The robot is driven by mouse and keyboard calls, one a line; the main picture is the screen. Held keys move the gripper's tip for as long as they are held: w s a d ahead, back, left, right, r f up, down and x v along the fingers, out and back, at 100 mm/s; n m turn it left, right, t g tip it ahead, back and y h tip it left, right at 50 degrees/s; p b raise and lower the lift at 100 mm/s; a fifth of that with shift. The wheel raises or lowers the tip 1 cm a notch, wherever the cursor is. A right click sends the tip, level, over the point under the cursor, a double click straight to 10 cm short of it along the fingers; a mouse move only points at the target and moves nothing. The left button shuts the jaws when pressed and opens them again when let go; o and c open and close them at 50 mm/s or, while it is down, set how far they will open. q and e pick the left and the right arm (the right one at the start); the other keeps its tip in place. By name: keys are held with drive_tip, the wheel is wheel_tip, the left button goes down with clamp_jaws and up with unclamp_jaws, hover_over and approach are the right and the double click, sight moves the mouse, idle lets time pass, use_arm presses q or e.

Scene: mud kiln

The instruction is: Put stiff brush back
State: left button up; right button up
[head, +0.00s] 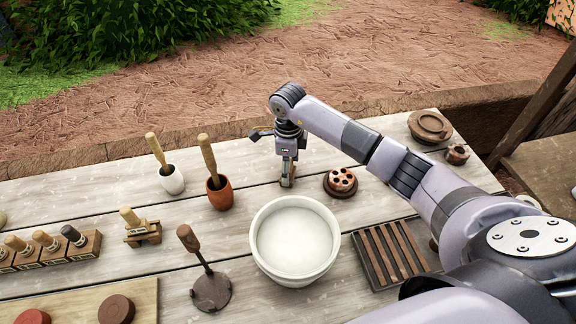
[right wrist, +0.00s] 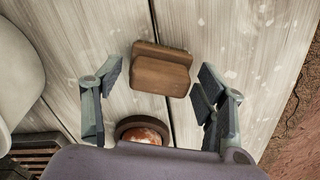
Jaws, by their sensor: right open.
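My right gripper (head: 287,178) points down over the table, left of the round holed holder. Its fingers are spread apart in the right wrist view (right wrist: 158,80). A small brown wooden block with a stepped top (right wrist: 161,75) lies between and beyond them, with no finger visibly closed on it. In the head view this block is mostly hidden behind the gripper. I cannot tell whether it is the stiff brush or a stand. A short wooden-handled tool (head: 130,217) is on a small wooden stand (head: 143,234) at the left. My left gripper is out of view.
A white bowl (head: 262,275) stands in front of the gripper. The holed holder (head: 340,190) and slatted rack (head: 360,262) are to its right. An orange pot (head: 220,197) and white pot (head: 172,181) stand left. Several handled blocks (head: 85,246) line the far left.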

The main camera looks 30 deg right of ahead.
drive_tip(key=shift+r, duration=0.1)
drive_tip(key=shift+r, duration=0.2)
wheel_tip(320, 180, up, 12)
drive_tip(key=b, duration=0.2)
drive_tip(key=shift+f, duration=0.15)
idle(0.3)
